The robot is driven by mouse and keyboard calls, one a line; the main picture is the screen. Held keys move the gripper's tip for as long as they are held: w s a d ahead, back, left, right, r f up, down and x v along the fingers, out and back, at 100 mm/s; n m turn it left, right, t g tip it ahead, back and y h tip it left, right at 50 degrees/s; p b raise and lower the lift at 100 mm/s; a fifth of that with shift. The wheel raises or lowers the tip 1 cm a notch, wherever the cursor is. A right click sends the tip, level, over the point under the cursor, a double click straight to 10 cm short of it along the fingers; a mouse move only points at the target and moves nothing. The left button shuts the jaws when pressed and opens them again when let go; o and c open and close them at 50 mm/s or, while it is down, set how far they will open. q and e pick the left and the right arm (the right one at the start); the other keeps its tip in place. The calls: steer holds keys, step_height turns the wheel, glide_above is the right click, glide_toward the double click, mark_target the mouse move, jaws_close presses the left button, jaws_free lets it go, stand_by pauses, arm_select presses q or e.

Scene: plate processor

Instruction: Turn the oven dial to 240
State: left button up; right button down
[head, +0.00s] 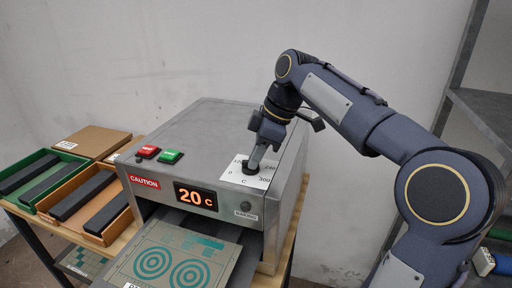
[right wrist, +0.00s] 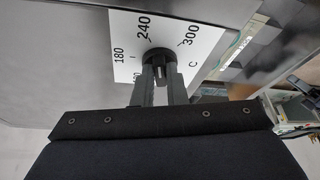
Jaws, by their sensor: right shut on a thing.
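The oven (head: 205,125) is a grey metal box on a wooden-topped table. Its display (head: 195,196) reads 20 C in orange. The black dial (head: 250,167) sits on a white scale plate (head: 262,181) on top of the oven at the right. In the right wrist view the dial (right wrist: 160,60) shows with the marks 180, 240 and 300 around it. My right gripper (head: 256,160) reaches down from above and is shut on the dial; its two fingers also show in the right wrist view (right wrist: 160,84). The dial's pointer is hard to make out. My left gripper is not in view.
Red and green buttons (head: 160,153) sit on the oven top at the left. A plate with green ring patterns (head: 175,262) lies on a tray in front. Green and orange bins (head: 38,178) stand left. A grey shelf (head: 485,115) is at right.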

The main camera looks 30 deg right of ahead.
steer(key=shift+w+d+r+n+g+y+p, duration=0.15)
steer(key=shift+n+p, duration=0.25)
steer(key=shift+n, duration=0.2)
steer(key=shift+a+f+n+g+y+p, duration=0.15)
steer(key=shift+n+p, duration=0.2)
steer(key=shift+n, duration=0.25)
steer(key=shift+d, duration=0.1)
steer(key=c, duration=1.5)
jaws_free()
steer(key=shift+o, duration=0.2)
steer(key=p+v, duration=0.1)
steer(key=v, duration=0.6)
steer(key=shift+d+r, duration=0.15)
steer(key=shift+r, duration=0.2)
